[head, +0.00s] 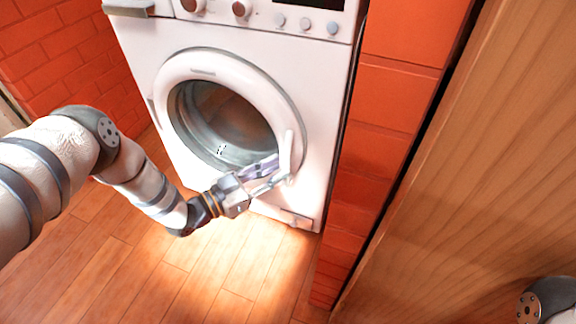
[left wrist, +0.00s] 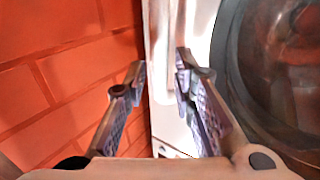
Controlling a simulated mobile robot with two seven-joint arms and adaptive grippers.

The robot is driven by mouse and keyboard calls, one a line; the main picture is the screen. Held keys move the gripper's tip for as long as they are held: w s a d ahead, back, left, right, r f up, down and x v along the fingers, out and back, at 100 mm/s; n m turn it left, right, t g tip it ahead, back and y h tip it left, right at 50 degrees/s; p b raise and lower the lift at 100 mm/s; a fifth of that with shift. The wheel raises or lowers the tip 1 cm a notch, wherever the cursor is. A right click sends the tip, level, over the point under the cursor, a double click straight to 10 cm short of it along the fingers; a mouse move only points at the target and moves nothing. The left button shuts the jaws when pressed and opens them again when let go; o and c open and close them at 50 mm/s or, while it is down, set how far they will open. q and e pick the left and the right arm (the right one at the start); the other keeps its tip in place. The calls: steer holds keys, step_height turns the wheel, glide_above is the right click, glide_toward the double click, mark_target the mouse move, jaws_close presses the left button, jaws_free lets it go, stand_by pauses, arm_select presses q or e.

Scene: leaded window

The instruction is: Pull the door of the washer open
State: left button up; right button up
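The white washer (head: 150,55) stands against the brick wall with its round door (head: 190,68) facing me, and the door looks closed. The door's pale upright handle (head: 287,150) is on the right side of the door ring. My left gripper (head: 280,171) is at the handle's lower end, with its fingers apart. In the left wrist view, the open fingers of the left gripper (left wrist: 160,70) stand on either side of the white handle (left wrist: 163,85). I cannot tell whether they touch it. The door glass (left wrist: 285,70) is to the right there. My right gripper is out of view.
An orange brick wall (head: 385,125) stands close to the right of the washer. A wooden panel (head: 480,170) fills the right side of the head view. More brick wall (head: 50,60) is at the left. The wooden floor (head: 200,280) in front of the washer is clear.

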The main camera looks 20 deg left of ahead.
mark_target(283, 167)
arm_select(q)
steer(key=shift+x, duration=1.8)
jaws_close()
steer(key=shift+s, duration=0.1)
